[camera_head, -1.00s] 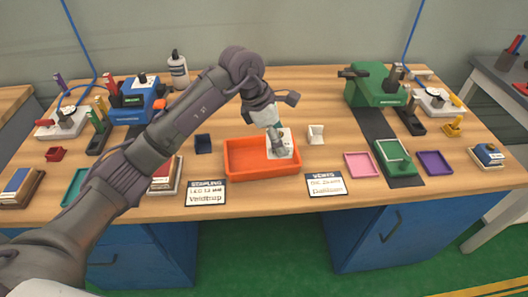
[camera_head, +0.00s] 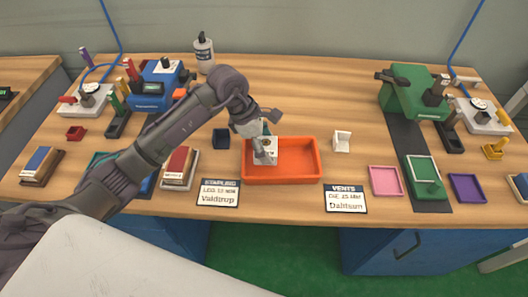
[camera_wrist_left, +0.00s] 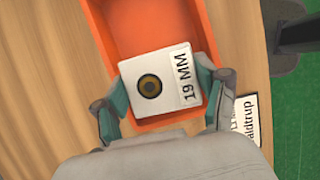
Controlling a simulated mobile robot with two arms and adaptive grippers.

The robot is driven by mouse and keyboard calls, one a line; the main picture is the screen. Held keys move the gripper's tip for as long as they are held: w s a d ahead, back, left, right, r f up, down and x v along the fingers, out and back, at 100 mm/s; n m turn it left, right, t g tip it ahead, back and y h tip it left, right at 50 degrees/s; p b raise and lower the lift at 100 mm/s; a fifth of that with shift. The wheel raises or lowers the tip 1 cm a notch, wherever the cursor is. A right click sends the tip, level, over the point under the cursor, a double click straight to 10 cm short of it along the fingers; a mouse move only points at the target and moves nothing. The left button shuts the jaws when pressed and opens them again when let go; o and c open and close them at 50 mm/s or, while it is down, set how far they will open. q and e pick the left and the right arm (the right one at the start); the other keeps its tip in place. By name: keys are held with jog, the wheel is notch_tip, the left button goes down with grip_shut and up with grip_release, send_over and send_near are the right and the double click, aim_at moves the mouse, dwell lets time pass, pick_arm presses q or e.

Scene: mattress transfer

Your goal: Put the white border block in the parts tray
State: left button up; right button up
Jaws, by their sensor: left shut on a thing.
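A white block (camera_wrist_left: 158,84) is in the left wrist view, with a dark round hole ringed in brass and the print "19 MM". My left gripper (camera_wrist_left: 162,92) is shut on it, one finger on each side. In the head view the white block (camera_head: 265,157) is at the left part of the orange tray (camera_head: 300,179), within its outline. The gripper (camera_head: 263,150) partly hides it there. I cannot tell if the block touches the tray floor. The rest of the tray looks empty. My right gripper is not in view.
A dark blue small box (camera_head: 221,138) stands left of the tray and a small white holder (camera_head: 342,141) right of it. Label cards (camera_head: 218,193) lie in front. A pink tray (camera_head: 385,181) and a green machine (camera_head: 410,92) are at the right.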

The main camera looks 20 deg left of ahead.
pick_arm(q)
jog(key=shift+s+a+f, duration=0.25)
jog(key=shift+f, duration=0.05)
notch_tip(320, 180, down, 3)
jog(key=shift+f+p, duration=0.2)
jog(key=shift+p, duration=0.3)
jog(key=shift+f, duration=0.3)
jog(key=o, duration=0.9)
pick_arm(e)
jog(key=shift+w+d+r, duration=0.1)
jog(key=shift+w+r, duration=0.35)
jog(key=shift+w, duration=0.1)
